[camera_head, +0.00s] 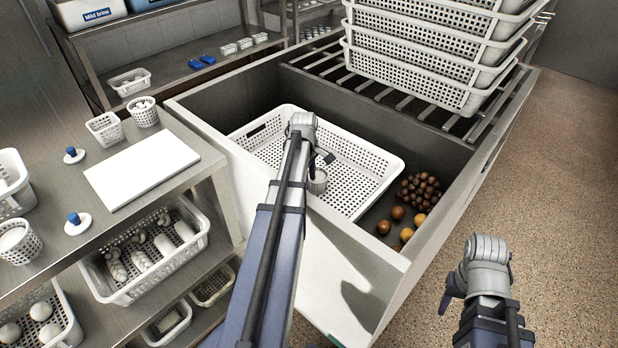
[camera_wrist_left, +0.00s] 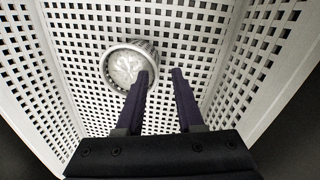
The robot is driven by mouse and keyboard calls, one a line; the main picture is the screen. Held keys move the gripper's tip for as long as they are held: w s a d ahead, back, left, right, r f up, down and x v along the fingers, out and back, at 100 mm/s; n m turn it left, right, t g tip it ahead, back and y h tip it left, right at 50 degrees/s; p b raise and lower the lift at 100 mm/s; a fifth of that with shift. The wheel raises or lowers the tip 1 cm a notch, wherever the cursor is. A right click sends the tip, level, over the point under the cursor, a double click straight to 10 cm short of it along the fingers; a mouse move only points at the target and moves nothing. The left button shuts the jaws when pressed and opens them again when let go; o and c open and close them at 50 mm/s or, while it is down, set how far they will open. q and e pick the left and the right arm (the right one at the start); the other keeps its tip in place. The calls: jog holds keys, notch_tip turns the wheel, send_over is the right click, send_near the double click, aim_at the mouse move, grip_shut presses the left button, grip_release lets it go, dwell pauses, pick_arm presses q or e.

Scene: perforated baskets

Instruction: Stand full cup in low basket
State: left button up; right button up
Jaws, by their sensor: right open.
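The low white perforated basket (camera_head: 385,158) lies in the grey trough; its wall also shows in the left wrist view (camera_wrist_left: 270,60). A small round perforated cup (camera_head: 318,183) stands in it, apparently upright. The left wrist view shows the cup (camera_wrist_left: 127,66) from above with pale contents up near its rim. My left gripper (camera_head: 322,160) is over the basket, right by the cup. Its two dark fingers (camera_wrist_left: 162,78) are apart with nothing between them; the left finger overlaps the cup's right rim in view, contact unclear. My right gripper (camera_head: 448,290) is open and empty, outside the trough.
The trough's front wall (camera_head: 340,232) stands between my arms and the basket. Brown and orange balls (camera_head: 408,214) lie right of the basket. Stacked white baskets (camera_head: 425,65) stand on a rack behind. A bench with a white board (camera_head: 142,168) is at left.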

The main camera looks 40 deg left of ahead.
notch_tip(320, 180, up, 13)
jog(key=p, duration=1.3)
